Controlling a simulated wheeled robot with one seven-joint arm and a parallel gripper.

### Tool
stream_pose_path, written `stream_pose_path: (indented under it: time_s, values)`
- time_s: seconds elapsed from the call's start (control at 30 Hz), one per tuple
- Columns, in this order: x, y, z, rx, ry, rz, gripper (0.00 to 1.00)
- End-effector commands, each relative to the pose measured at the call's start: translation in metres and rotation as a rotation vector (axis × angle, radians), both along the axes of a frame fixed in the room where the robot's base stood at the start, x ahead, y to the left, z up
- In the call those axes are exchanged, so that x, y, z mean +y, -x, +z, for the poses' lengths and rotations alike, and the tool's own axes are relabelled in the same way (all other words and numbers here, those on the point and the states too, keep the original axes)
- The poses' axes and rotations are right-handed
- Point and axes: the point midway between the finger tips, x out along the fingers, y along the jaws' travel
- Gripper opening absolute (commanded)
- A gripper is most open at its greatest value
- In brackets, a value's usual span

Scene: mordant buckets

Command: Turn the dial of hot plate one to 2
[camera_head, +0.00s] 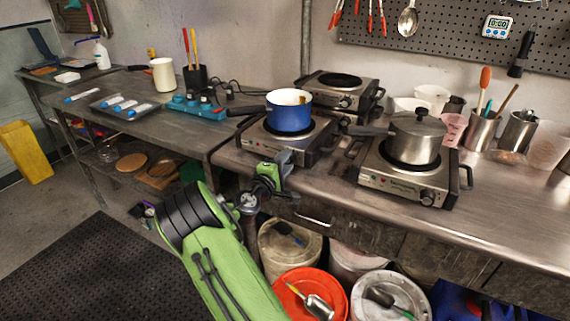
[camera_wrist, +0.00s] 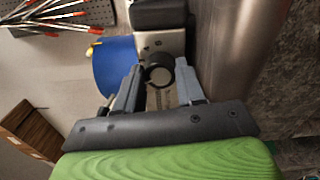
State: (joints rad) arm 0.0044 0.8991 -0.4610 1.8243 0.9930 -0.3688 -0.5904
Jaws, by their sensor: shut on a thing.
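A steel hot plate (camera_head: 257,140) stands at the left end of the steel counter with a blue saucepan (camera_head: 288,112) on it. My gripper (camera_head: 284,160) is at its front panel. In the wrist view my gripper (camera_wrist: 160,82) has its two fingers either side of a round dark dial (camera_wrist: 160,72) on that panel (camera_wrist: 152,42), and is shut on it. The blue saucepan also shows in the wrist view (camera_wrist: 113,66). The dial's pointer and the plate's number cannot be read. In the head view my gripper hides the dial.
A second hot plate (camera_head: 405,185) with a lidded steel pot (camera_head: 416,140) stands to the right. A third hot plate (camera_head: 338,88) is behind, with nothing on it. Several buckets, one with a red lid (camera_head: 305,285), stand under the counter. The counter's right front is clear.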

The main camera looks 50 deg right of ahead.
Motion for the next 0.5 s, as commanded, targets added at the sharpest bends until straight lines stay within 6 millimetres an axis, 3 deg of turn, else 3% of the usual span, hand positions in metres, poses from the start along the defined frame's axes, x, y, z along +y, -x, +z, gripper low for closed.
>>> stream_pose_path:
  time_s: [0.13, 0.17, 0.3, 0.5]
  values:
    - [0.0001, 0.0003, -0.0012, 0.003, -0.002, -0.001, 0.08]
    - [0.0001, 0.0003, -0.0012, 0.003, -0.002, -0.001, 0.41]
    - [0.0001, 0.0001, -0.0009, 0.002, -0.001, 0.000, 0.63]
    - [0.0001, 0.0001, -0.0009, 0.002, -0.001, 0.000, 0.64]
